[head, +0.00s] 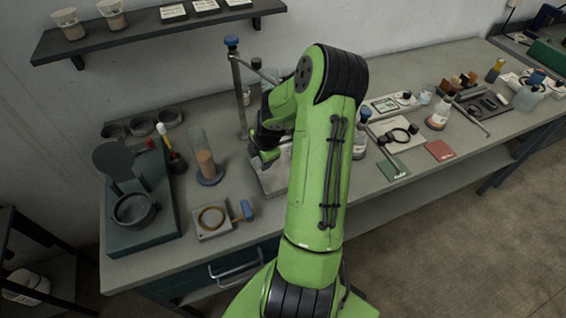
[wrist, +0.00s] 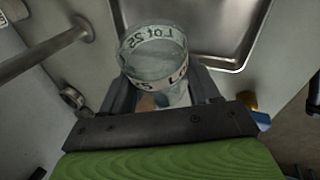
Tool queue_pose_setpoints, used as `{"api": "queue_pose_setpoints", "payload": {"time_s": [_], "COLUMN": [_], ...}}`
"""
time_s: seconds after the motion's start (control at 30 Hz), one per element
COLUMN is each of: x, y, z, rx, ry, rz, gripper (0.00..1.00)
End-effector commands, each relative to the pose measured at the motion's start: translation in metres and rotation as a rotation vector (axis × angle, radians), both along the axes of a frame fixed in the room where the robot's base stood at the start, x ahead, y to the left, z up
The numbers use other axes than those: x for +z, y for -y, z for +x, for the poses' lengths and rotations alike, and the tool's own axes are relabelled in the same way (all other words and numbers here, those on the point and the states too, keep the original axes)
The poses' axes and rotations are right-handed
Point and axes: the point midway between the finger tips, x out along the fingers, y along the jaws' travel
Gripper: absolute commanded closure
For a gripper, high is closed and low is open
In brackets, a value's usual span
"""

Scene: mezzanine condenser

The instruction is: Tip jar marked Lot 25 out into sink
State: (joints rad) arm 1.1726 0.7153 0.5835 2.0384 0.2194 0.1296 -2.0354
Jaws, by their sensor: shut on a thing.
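The jar marked Lot 25 (wrist: 160,62) is clear and open-topped, with a label band around its rim, in the wrist view. My gripper (wrist: 165,92) is shut on it, with a dark finger on each side. A little pale brown material shows low in the jar; how much it holds is unclear. The metal sink (wrist: 195,30) lies beyond the jar, and its basin looks empty where it shows. In the head view my gripper (head: 262,155) is over the sink's left part (head: 268,180). My arm hides the jar there. I cannot tell the jar's exact tilt.
A metal post with a blue top (head: 238,90) stands behind the sink. A glass cylinder with brown contents (head: 204,160) stands left of it. A small plate with a ring (head: 213,220) lies in front. A dark green stand (head: 140,215) fills the bench's left end.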

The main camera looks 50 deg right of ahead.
Motion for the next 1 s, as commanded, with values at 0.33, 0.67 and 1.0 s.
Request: {"api": "queue_pose_setpoints", "payload": {"time_s": [0.33,0.67,1.0], "x": [-0.006,-0.009,-0.012], "y": [-0.007,-0.014,-0.034], "z": [0.005,0.009,0.02], "rx": [0.01,0.01,0.01], "ry": [-0.146,-0.286,-0.429], "rz": [-0.251,-0.481,-0.721], "gripper": [0.76,0.76,0.76]}}
